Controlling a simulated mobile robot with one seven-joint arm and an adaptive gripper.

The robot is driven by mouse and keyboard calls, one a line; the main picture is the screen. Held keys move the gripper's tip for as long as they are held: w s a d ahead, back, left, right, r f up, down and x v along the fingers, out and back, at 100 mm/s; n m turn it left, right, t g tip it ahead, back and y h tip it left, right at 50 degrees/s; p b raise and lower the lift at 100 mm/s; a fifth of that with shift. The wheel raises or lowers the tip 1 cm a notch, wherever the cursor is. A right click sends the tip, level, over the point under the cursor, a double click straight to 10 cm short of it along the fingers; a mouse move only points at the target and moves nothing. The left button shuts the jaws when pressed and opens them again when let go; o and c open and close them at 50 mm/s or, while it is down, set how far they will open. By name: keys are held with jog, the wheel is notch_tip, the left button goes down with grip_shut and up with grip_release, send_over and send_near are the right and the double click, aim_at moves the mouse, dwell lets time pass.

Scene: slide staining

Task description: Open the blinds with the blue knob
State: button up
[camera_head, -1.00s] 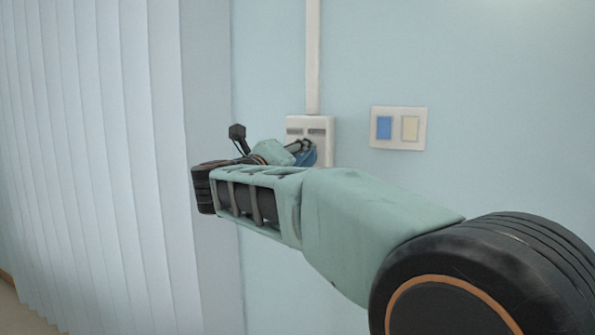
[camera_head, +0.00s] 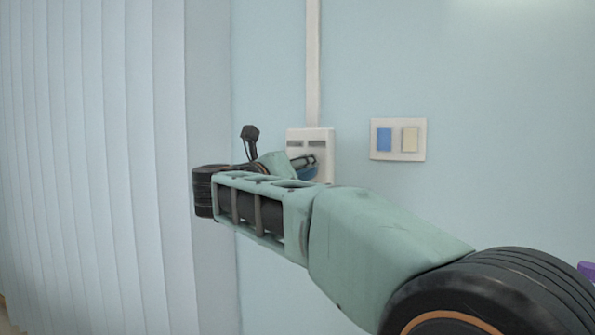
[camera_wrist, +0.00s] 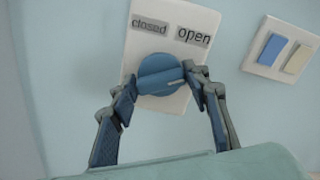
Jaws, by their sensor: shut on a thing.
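The blue knob (camera_wrist: 160,72) is round with a raised grip bar and sits on a white wall plate (camera_wrist: 143,40) labelled "closed" at left and "open" at right. The grip bar lies nearly level, slightly tilted, in the wrist view. My gripper (camera_wrist: 161,84) is shut on the knob, one finger at each side. In the head view, the knob (camera_head: 309,173) is mostly hidden behind my gripper (camera_head: 303,164), and the wall plate (camera_head: 323,146) stands behind it. The blinds (camera_head: 95,150) are pale vertical slats at the left, hanging side by side with no visible gap.
A white switch plate (camera_head: 398,151) with a blue and a cream switch is on the wall right of the knob plate. A white conduit (camera_head: 313,60) runs up from the knob plate. A purple thing (camera_head: 586,269) shows at the right edge.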

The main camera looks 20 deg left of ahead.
jog(key=o, duration=1.2)
jog(key=shift+c, duration=0.2)
jog(key=s+a, duration=0.1)
jog(key=s, duration=1.1)
jog(key=shift+r, duration=0.1)
